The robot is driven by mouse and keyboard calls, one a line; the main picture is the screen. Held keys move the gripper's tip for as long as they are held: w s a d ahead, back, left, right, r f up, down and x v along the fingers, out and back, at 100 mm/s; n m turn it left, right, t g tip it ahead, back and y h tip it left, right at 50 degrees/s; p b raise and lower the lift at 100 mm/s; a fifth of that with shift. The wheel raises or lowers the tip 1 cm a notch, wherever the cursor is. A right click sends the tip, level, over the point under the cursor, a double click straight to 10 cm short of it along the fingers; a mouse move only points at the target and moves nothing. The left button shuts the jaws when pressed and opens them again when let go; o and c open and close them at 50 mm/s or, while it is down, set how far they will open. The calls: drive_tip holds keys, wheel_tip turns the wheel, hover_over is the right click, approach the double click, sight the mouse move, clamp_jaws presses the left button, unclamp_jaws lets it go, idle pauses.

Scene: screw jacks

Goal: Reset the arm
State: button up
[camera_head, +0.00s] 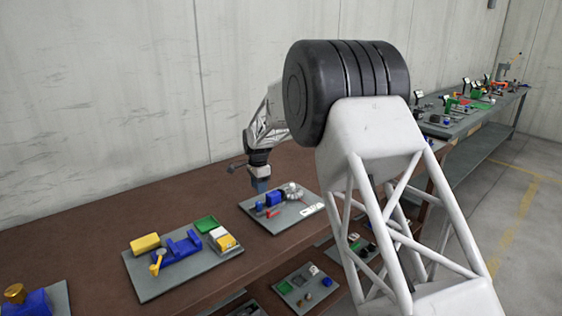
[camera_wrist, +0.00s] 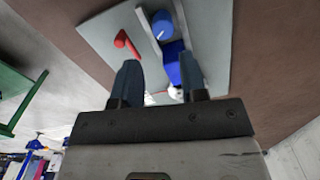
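My gripper (camera_head: 260,184) hangs over a grey board (camera_head: 263,222) on the brown table in the head view. In the wrist view my gripper (camera_wrist: 161,85) shows two dark blue fingers set apart, with nothing held between them. Below and beyond the fingers is the same grey board (camera_wrist: 97,37). It carries a blue block (camera_head: 275,198), a red handle-like part (camera_head: 273,213) and a blue cylinder (camera_head: 259,206). In the wrist view the red part (camera_wrist: 126,43), the blue cylinder (camera_wrist: 162,24) and the blue block (camera_wrist: 173,62) lie beyond the fingertips.
A second board (camera_head: 160,283) with yellow, blue and green parts lies to the left. A blue part with a brass knob (camera_head: 15,293) is at the far left. A lower shelf holds boards (camera_head: 303,284). A grey workbench (camera_head: 455,122) with several items stands at the right.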

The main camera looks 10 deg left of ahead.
drive_tip(key=s+d+r+n+t, duration=0.1)
drive_tip(key=s+d+r+n, duration=0.2)
drive_tip(key=s+d+r, duration=0.85)
drive_tip(key=s+d+r+n, duration=0.3)
drive_tip(key=s+d+r, duration=0.5)
drive_tip(key=s+d, duration=0.6)
drive_tip(key=s+d+f+n, duration=0.1)
drive_tip(key=s+d, duration=0.2)
drive_tip(key=s, duration=0.8)
drive_tip(key=s+d+f+n+t, duration=0.1)
drive_tip(key=s+d, duration=0.3)
drive_tip(key=s, duration=0.7)
drive_tip(key=s+d+f+n, duration=0.2)
drive_tip(key=s+d+n, duration=0.1)
drive_tip(key=s, duration=0.8)
drive_tip(key=shift+s+d+f+t, duration=0.15)
drive_tip(key=shift+s+d+t, duration=0.15)
drive_tip(key=shift+s+d, duration=0.1)
